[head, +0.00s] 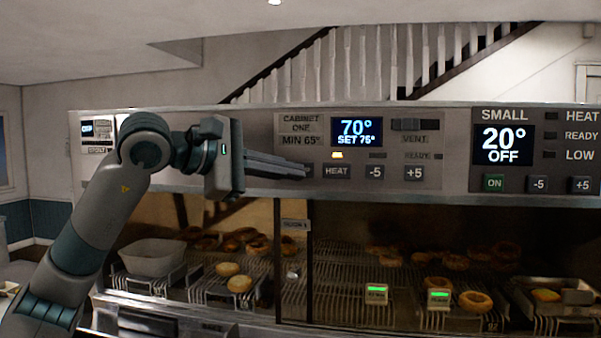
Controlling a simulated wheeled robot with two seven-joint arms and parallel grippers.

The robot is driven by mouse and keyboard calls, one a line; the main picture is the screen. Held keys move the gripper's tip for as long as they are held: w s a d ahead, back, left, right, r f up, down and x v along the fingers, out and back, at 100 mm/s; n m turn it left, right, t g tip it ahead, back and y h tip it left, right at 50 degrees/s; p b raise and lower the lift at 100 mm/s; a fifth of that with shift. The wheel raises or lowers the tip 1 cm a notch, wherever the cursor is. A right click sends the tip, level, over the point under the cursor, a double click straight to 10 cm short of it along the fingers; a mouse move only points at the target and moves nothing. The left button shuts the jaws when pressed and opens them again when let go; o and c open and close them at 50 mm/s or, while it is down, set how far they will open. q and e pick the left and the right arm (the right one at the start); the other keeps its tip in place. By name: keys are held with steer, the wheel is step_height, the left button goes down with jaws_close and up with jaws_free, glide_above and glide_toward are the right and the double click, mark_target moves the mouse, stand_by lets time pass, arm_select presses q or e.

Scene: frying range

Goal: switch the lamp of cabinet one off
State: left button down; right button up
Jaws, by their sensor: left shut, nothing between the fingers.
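The cabinet one panel (287,152) is on the grey fascia in the middle of the view. Its blue display (357,131) reads 70° and SET 75°. An amber light (337,155) glows above the HEAT button (336,172). My left gripper (307,171) is shut and empty, its fingers pointing right. Its tips are just left of the HEAT button in the picture; I cannot tell whether they touch the panel. My gripper and fingers hide the panel's lower left part, and no control labelled lamp can be made out. My right gripper is not in view.
To the right of HEAT are a -5 button (375,172), a +5 button (413,173) and a VENT slider (413,125). Another panel (535,150) at right reads 20° OFF. Below the fascia, wire racks (345,262) hold baked goods.

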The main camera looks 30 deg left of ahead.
arm_select(q)
steer(key=s, duration=0.2)
steer(key=s+d+b, duration=0.1)
steer(key=s, duration=0.2)
steer(key=shift+s+d, duration=0.2)
steer(key=shift+s, duration=0.05)
stand_by(0.3)
